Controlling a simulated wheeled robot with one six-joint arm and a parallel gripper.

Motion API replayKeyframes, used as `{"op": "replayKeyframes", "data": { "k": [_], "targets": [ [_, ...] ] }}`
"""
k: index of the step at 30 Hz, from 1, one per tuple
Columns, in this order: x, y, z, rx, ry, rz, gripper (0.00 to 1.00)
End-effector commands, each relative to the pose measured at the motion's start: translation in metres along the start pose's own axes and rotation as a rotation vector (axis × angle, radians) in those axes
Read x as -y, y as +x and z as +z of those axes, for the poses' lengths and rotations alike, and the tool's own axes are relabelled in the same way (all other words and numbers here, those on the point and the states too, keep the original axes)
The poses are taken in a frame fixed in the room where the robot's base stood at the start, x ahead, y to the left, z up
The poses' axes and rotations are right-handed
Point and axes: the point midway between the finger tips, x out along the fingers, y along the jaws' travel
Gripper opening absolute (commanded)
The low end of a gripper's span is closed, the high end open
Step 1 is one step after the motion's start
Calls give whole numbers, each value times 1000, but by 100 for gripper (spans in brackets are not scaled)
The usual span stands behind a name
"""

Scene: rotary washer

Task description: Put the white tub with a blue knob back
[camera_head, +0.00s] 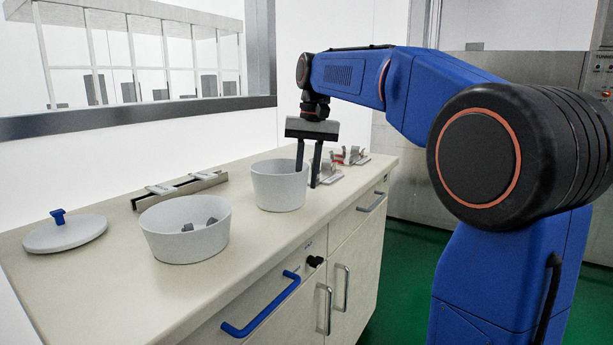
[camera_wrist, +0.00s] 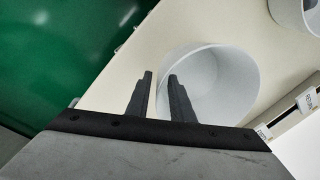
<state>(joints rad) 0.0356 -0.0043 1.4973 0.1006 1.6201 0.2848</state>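A white round piece with a blue knob (camera_head: 66,235) lies flat on the counter at far left; it looks like a shallow lid. A white tub (camera_head: 278,192) stands upright mid-counter and shows empty in the wrist view (camera_wrist: 222,75). My gripper (camera_head: 306,178) is over this tub's right rim, pointing down. Its fingers are apart, one on the inner side of the rim and one outside, as the wrist view of my gripper (camera_wrist: 160,75) also shows. Whether either finger touches the wall I cannot tell. A second white tub (camera_head: 185,243) holds small grey pieces.
The pale counter (camera_head: 130,292) has free room at the front left. A metal rail (camera_head: 180,189) lies behind the tubs. Small metal fixtures with red parts (camera_head: 345,158) stand right of my gripper. A blue handle (camera_head: 262,308) sticks out from the counter front.

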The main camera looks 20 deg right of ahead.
Motion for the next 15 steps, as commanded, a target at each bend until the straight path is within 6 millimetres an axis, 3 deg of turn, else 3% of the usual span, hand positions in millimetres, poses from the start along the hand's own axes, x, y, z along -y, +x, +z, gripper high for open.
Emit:
{"op": "replayKeyframes", "data": {
  "k": [8,15],
  "targets": [
    [0,-3,0,-1,0,0,21],
    [0,-33,-1,-3,0,-1,21]
  ]
}}
